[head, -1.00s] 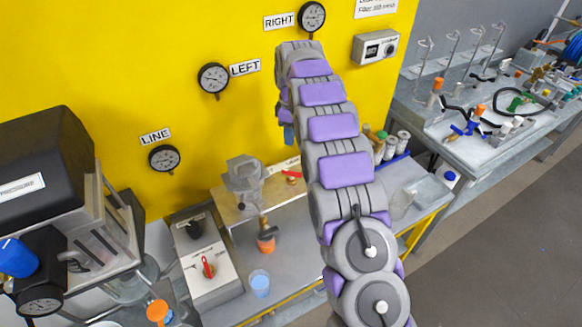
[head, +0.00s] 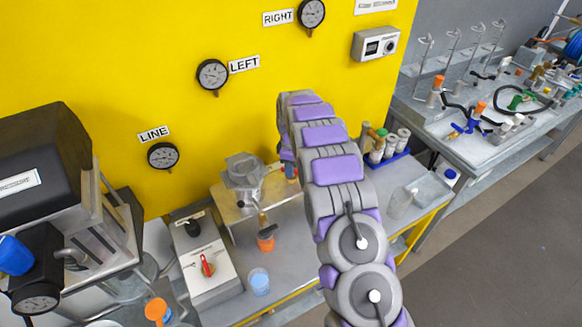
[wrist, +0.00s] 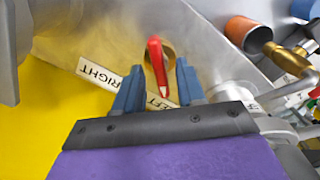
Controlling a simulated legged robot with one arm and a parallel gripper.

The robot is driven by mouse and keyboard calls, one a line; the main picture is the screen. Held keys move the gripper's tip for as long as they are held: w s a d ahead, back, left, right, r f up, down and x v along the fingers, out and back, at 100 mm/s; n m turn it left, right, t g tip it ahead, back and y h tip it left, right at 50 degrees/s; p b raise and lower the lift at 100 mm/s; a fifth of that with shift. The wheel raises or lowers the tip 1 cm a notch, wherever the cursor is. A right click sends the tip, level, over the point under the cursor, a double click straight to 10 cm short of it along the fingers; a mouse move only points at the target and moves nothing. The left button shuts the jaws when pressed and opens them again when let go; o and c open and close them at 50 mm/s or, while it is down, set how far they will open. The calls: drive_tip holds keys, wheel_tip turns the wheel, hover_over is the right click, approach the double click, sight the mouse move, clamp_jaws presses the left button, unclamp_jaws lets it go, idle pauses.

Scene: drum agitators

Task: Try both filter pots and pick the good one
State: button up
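In the wrist view, my gripper (wrist: 158,74) is open, with two blue fingers apart. A red lever (wrist: 155,60) lies between the fingertips, with a gap on both sides. RIGHT (wrist: 99,72) and LEFT (wrist: 158,102) labels beside it appear upside down; the gripper partly covers LEFT. In the head view, my gripper (head: 290,172) is low at the steel stand, mostly hidden by my arm. One grey filter pot (head: 243,172) stands on the stand's left side. I cannot make out a second pot; my arm covers that area.
LINE (head: 163,155), LEFT (head: 212,75) and RIGHT (head: 311,13) gauges hang on the yellow wall. A control box (head: 207,270) with a red knob stands left. An orange cup (head: 265,243), a blue cup (head: 259,281) and a clear beaker (head: 400,203) stand on the bench.

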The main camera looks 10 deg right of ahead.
drive_tip(key=shift+f, duration=0.1)
clamp_jaws()
idle(0.4)
